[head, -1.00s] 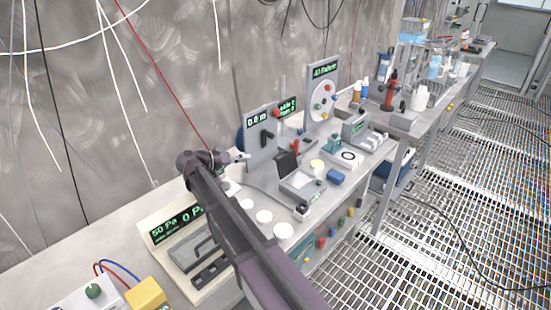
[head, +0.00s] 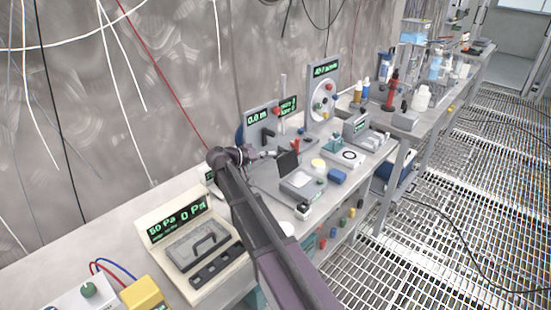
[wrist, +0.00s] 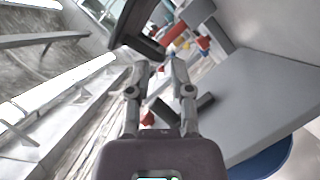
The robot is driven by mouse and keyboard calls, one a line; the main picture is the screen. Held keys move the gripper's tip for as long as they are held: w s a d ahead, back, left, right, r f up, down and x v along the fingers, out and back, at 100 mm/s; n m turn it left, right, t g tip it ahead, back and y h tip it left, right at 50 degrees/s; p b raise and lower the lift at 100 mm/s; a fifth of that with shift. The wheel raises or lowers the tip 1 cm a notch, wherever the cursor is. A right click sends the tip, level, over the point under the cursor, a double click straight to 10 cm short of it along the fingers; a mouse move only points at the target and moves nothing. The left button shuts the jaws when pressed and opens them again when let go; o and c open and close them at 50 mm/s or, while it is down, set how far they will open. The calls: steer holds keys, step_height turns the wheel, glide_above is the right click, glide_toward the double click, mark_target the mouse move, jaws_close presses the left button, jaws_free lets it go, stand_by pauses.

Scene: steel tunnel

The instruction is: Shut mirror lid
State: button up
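The mirror lid (head: 288,162) is a dark square panel, standing raised at the back of a small grey box (head: 302,184) on the bench. My gripper (head: 274,154) is just left of the lid in the head view, close to it; I cannot tell whether it touches. In the wrist view my gripper (wrist: 158,62) has its two fingers partly apart with nothing between them. A dark panel (wrist: 130,22), apparently the lid, is just beyond the fingertips there. The grey box is not clear in the wrist view.
A grey upright panel with a 0.0 display (head: 257,120) stands behind my gripper. A round-dial panel (head: 323,95) is farther back. A pressure-display unit (head: 185,230) is at the near left.

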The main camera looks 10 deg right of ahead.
mark_target(278, 154)
steer(key=shift+b+x, duration=0.35)
steer(key=shift+x, duration=1.75)
